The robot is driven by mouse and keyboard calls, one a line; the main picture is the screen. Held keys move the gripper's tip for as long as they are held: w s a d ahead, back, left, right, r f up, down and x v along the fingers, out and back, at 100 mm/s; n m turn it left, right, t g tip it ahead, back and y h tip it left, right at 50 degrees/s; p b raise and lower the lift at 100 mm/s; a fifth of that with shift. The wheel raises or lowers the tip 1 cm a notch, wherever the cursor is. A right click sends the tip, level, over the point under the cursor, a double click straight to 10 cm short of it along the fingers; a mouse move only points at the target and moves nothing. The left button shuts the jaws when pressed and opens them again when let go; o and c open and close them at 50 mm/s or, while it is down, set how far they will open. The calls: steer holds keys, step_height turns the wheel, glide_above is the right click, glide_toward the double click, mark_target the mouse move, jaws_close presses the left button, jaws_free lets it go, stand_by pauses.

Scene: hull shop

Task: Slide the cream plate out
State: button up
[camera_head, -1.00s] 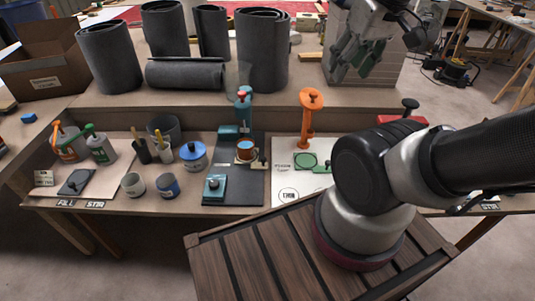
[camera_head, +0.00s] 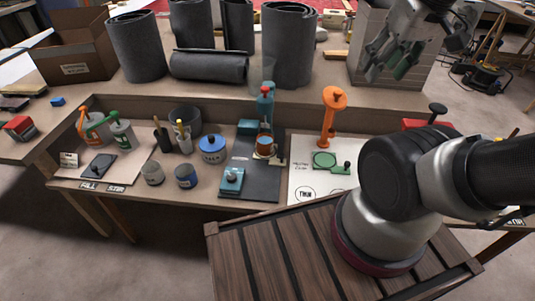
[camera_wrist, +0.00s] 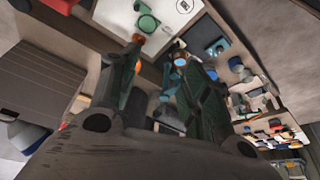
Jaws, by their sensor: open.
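A small cream plate (camera_head: 276,161) shows at the foot of the blue press (camera_head: 265,105), on a dark mat (camera_head: 262,185). My gripper (camera_head: 385,62) is raised at the upper right, well away from the plate. Its dark green fingers are apart and empty in the wrist view (camera_wrist: 160,58). The blue press also shows beyond the fingers there (camera_wrist: 180,62); I cannot make out the plate in that view.
An orange stand (camera_head: 330,115) and a green disc with a handle (camera_head: 325,160) are right of the mat, on a white sheet. A teal block (camera_head: 231,180) lies at the mat's front left. A blue-lidded pot (camera_head: 213,148) and cups stand left. Grey rolls (camera_head: 289,45) stand behind.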

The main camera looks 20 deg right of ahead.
steer(key=shift+c, duration=0.6)
steer(key=n+g, duration=0.5)
steer(key=n, duration=0.3)
glide_above(282, 154)
steer(key=shift+y, duration=0.3)
steer(key=f, duration=3.6)
steer(key=shift+s+d+f, duration=0.1)
steer(key=shift+d+f, duration=0.1)
steer(key=shift+w+f, duration=0.1)
steer(key=shift+w, duration=0.1)
step_height(282, 154, down, 8)
steer(key=shift+s+a+r, duration=0.15)
steer(key=shift+r, duration=0.05)
jaws_close()
